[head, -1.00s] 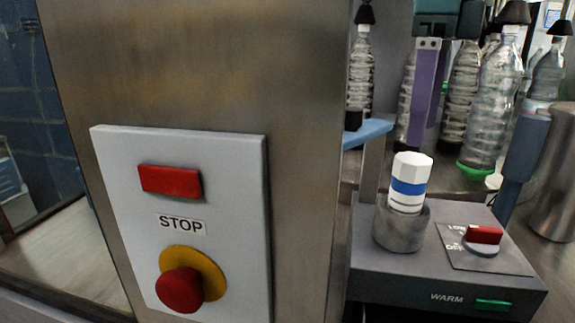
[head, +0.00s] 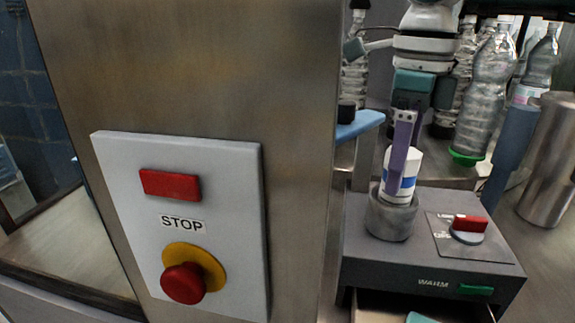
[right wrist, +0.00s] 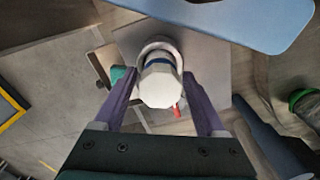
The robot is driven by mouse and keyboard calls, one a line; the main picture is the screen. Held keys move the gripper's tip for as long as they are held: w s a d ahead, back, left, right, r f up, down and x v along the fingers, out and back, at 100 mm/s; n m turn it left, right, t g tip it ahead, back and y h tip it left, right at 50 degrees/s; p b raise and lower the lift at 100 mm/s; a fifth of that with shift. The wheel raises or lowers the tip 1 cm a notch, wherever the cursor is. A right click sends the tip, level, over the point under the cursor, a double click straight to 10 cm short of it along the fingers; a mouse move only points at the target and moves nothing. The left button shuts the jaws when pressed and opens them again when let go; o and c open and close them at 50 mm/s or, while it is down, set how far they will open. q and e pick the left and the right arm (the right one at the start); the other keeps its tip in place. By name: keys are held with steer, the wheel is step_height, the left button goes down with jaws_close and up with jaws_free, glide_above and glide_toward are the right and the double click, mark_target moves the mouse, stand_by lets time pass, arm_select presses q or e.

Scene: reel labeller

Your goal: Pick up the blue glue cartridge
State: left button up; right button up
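The glue cartridge (head: 408,184) is white with a blue band and a faceted cap. It stands upright in a round grey holder (head: 391,218) on the front left of the dark warmer box. My right gripper (head: 401,170) has come down over it from above, and one purple finger covers part of it in the head view. In the right wrist view the cartridge's white cap (right wrist: 160,88) lies between the two purple fingers, with gaps on both sides, so the gripper looks open around it. My left gripper is not in view.
The warmer box (head: 400,254) carries a red switch (head: 470,223) and a green button. A steel pillar with a STOP panel (head: 190,225) fills the left. A blue shelf edge (head: 358,127), bottles (head: 485,100) and a steel cylinder (head: 550,160) stand close by.

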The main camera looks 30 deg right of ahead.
steer(key=c, duration=0.9)
jaws_close()
steer(key=shift+r, duration=0.15)
step_height(320, 180, up, 26)
steer(key=p, duration=2.1)
steer(key=shift+s+a+r+p, duration=0.15)
steer(key=shift+r+p, duration=0.1)
steer(key=shift+p, duration=0.15)
